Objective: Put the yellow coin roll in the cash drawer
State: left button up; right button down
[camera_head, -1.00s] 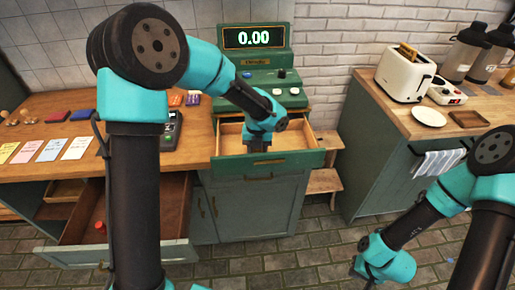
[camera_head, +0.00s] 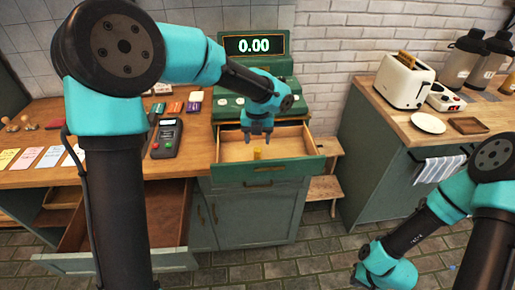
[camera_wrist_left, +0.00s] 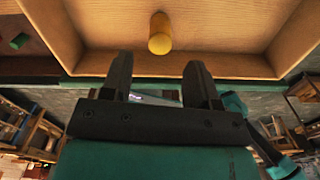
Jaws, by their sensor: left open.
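The yellow coin roll (camera_head: 257,153) is inside the open wooden cash drawer (camera_head: 228,150), near its front wall. It also shows in the left wrist view (camera_wrist_left: 160,33), on the drawer floor. My left gripper (camera_head: 257,138) is open and empty above the drawer, apart from the coin roll. In the left wrist view the two dark fingers (camera_wrist_left: 160,74) stand apart with nothing between them. My right arm is at the lower right, its gripper end out of the picture.
The cash register (camera_head: 255,62) stands behind the drawer. A card terminal (camera_head: 166,138) is on the counter to the left. A lower drawer (camera_head: 160,225) is open at the left. A separate counter with a toaster (camera_head: 404,77) is at the right.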

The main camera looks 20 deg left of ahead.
aim_at(257, 149)
pick_arm(q)
jog(key=shift+r, duration=1.95)
